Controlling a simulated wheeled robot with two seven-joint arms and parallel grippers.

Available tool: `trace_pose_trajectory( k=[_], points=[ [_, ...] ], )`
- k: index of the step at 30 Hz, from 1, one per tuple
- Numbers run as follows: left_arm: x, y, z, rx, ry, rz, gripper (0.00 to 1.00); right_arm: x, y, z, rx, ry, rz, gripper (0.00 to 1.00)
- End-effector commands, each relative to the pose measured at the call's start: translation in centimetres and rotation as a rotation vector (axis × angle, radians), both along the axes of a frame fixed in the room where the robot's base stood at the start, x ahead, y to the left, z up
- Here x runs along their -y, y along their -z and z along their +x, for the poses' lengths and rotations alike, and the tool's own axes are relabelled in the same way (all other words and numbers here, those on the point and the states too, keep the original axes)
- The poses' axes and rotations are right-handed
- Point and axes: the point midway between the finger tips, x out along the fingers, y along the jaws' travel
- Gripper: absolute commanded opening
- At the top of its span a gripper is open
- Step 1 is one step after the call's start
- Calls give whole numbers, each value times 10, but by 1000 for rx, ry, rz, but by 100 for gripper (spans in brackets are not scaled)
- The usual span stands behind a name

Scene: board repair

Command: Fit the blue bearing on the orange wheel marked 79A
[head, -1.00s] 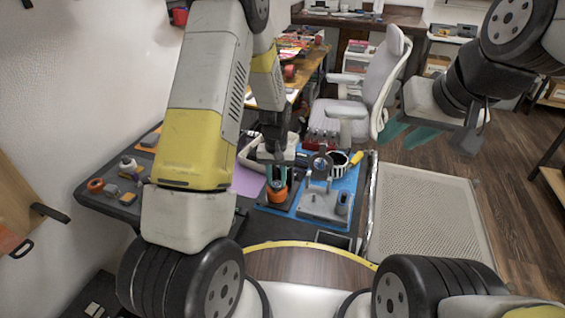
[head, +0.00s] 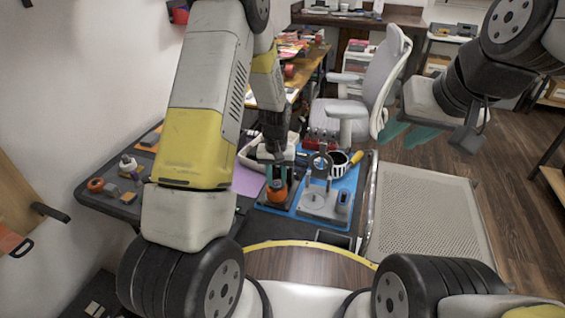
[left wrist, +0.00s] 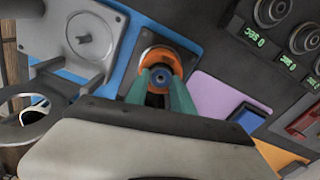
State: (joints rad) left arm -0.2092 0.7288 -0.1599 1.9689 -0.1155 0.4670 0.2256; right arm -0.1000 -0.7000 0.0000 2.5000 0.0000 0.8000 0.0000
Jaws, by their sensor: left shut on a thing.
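The orange wheel (head: 278,195) sits on a dark square base on the blue mat. It also shows in the left wrist view (left wrist: 150,53) as an orange ring; its marking is not readable. My left gripper (head: 276,176) is directly over the wheel with its teal fingers pointing down. In the left wrist view its fingers (left wrist: 159,87) are shut on the small blue bearing (left wrist: 159,76), which lines up with the middle of the wheel. I cannot tell how deep the bearing sits. My right gripper (head: 408,134) is empty, fingers apart, high at the right, away from the bench.
A grey fixture (head: 318,205) with a round plate and a ring stands right of the wheel. A striped cup (head: 338,164) and a yellow-handled tool (head: 355,158) are behind it. A purple sheet (head: 248,180) lies to the left.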

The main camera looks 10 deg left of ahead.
Motion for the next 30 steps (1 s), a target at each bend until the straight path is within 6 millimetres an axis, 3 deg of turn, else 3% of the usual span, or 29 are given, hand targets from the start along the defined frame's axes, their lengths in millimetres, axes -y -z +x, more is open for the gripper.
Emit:
trace_pose_trajectory(
  k=[17, 18, 21, 22, 24, 30],
  points=[
    [0, 6, -1, -3, 0, 0, 0, 0, 0, 0, 0, 0, 0, 36],
    [0, 6, -1, -3, 0, 1, 31, 0, 0, 0, 0, 0, 0, 36],
    [0, 6, -2, -4, 0, 1, 51, 0, 0, 0, 0, 0, 0, 36],
    [0, 6, -2, -4, 0, 1, 31, 0, 0, 0, 0, 0, 0, 36],
    [0, 6, -2, -4, 0, 1, 45, 0, 0, 0, 0, 0, 0, 36],
    [0, 4, -2, -4, 0, 1, 45, 0, 0, 0, 0, 0, 0, 36]
  ],
)
